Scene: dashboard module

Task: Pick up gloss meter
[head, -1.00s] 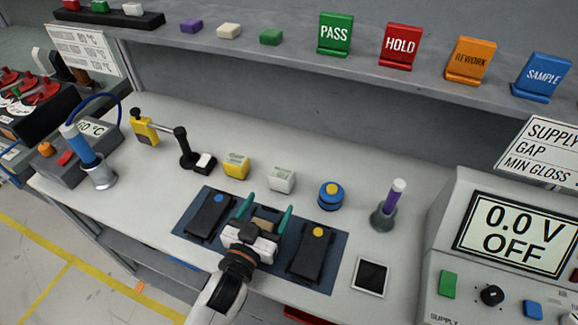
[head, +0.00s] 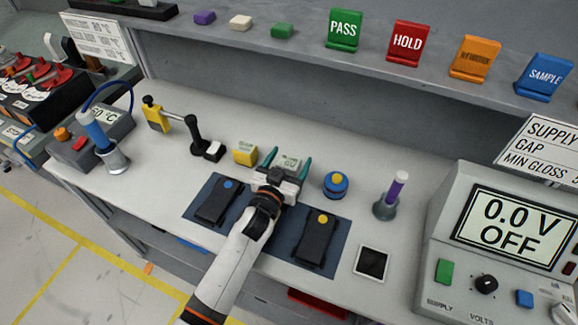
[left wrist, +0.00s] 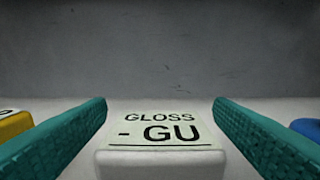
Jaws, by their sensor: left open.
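The gloss meter (head: 289,163) is a small white block with a pale label, standing on the workbench behind the dark blue mat. In the left wrist view its label reads "GLOSS - GU" (left wrist: 160,130). My left gripper (head: 287,164) is open, with its teal fingers on either side of the gloss meter. In the left wrist view the fingers (left wrist: 160,135) flank the meter with a visible gap on each side. The gripper body hides the meter's front in the head view. My right gripper is not in view.
A yellow block (head: 245,153) stands close left of the meter, and a blue-and-yellow round item (head: 335,185) stands to its right. The mat (head: 268,233) carries two black devices. A purple-handled tool (head: 391,195) stands further right. The shelf (head: 370,60) overhangs the back.

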